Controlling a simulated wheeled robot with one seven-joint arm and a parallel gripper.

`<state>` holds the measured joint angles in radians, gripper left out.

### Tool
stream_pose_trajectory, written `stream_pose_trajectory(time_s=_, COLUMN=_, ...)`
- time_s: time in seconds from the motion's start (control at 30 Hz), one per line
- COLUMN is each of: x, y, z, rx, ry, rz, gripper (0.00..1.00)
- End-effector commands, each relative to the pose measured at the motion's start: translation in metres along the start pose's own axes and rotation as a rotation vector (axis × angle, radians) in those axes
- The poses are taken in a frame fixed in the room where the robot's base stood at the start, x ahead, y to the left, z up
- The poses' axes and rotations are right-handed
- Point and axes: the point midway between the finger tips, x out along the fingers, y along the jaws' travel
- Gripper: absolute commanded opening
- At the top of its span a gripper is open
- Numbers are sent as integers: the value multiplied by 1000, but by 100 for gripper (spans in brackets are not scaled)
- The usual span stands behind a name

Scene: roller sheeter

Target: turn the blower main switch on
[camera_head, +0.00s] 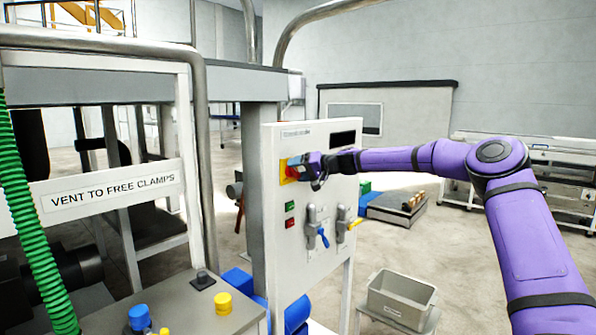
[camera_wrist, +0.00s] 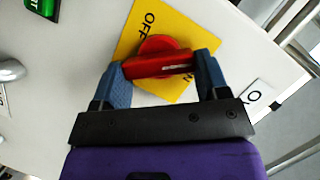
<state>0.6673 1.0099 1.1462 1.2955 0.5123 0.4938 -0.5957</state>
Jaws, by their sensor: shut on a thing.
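The blower main switch is a red rotary handle on a yellow plate (camera_wrist: 134,30), mounted near the top of a white upright panel (camera_head: 270,221). In the wrist view the red handle (camera_wrist: 160,62) lies between the two blue fingers of my gripper (camera_wrist: 163,77), which is shut on it. "OFF" is readable on the plate's upper left; other lettering on the plate is partly covered by the handle and fingers. In the head view my gripper (camera_head: 303,168) is at the switch and hides most of it, with a yellow and red edge showing.
Below the switch are a green button (camera_head: 290,206), a red button (camera_head: 290,222), a blue-handled lever (camera_head: 323,237) and a yellow-handled lever (camera_head: 355,223). A grey bin (camera_head: 398,301) stands in front. A green hose (camera_head: 28,215) hangs at far left.

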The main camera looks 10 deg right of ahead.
Motion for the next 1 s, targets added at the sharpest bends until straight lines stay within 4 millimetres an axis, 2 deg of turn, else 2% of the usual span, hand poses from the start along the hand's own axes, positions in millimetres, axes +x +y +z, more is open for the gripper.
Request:
stream_pose_trajectory(time_s=0.5, x=0, y=7, z=2, rx=427, ry=0, rz=-175, gripper=44)
stream_pose_trajectory(time_s=1.0, x=0, y=9, z=3, rx=626, ry=1, rz=-258, gripper=44)
